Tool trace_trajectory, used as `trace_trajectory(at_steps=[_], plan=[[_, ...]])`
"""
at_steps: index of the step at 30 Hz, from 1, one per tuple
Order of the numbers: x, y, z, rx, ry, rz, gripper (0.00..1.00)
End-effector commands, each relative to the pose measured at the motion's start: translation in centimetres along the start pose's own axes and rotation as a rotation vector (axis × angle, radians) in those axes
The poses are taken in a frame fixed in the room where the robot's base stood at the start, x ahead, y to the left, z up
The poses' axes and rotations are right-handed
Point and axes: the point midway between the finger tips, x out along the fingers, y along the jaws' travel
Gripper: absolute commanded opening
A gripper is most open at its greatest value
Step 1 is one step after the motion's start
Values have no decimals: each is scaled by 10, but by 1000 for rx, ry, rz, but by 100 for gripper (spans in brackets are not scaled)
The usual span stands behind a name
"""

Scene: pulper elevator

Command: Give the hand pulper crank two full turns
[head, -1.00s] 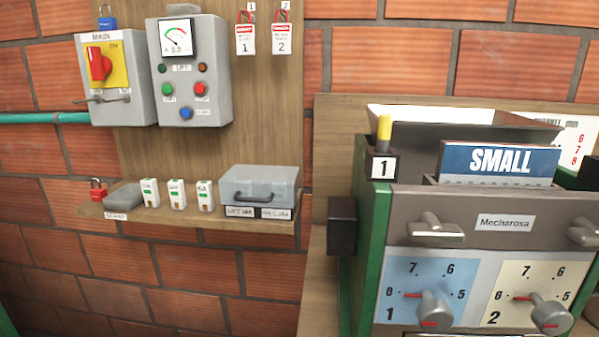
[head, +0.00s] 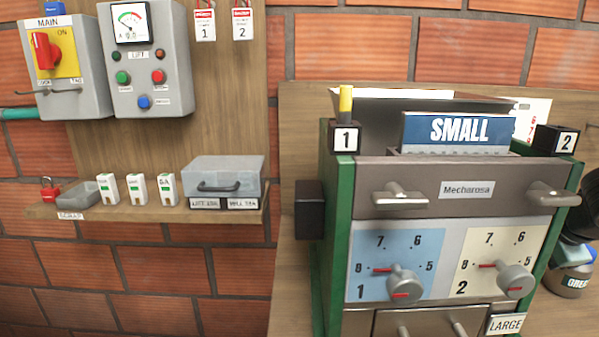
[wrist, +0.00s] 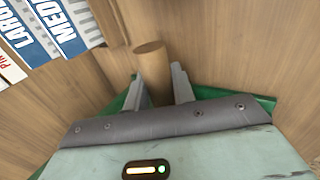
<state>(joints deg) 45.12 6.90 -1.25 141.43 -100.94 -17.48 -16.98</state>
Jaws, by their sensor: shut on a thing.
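My gripper (wrist: 160,80) shows in the wrist view, with its two grey fingers shut on a round wooden handle (wrist: 151,58). The handle looks like the crank's grip; its upper end stands out between the fingers. The rest of the crank is hidden behind my gripper's body. In the head view, a machine (head: 467,190) labelled Mecharosa, with green sides and two numbered dials, stands at the right. A dark rounded shape at the right edge is cut off, and I cannot tell what it is.
Blue LARGE and MEDIUM signs (wrist: 62,25) lie at the upper left in the wrist view. A container (head: 573,283) stands right of the machine. A wall shelf (head: 150,212) holds a grey box (head: 222,180). A control panel (head: 147,60) and main switch (head: 58,65) hang above.

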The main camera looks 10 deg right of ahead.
Motion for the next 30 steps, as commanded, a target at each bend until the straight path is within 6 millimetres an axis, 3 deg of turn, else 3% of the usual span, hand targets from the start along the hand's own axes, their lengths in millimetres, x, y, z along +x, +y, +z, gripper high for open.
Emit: trace_trajectory(at_steps=[11,21,30], plan=[[4,6,2,-1,-5,5,7],[25,32,2,-2,-4,7,7],[28,34,2,-1,-6,7,7]])
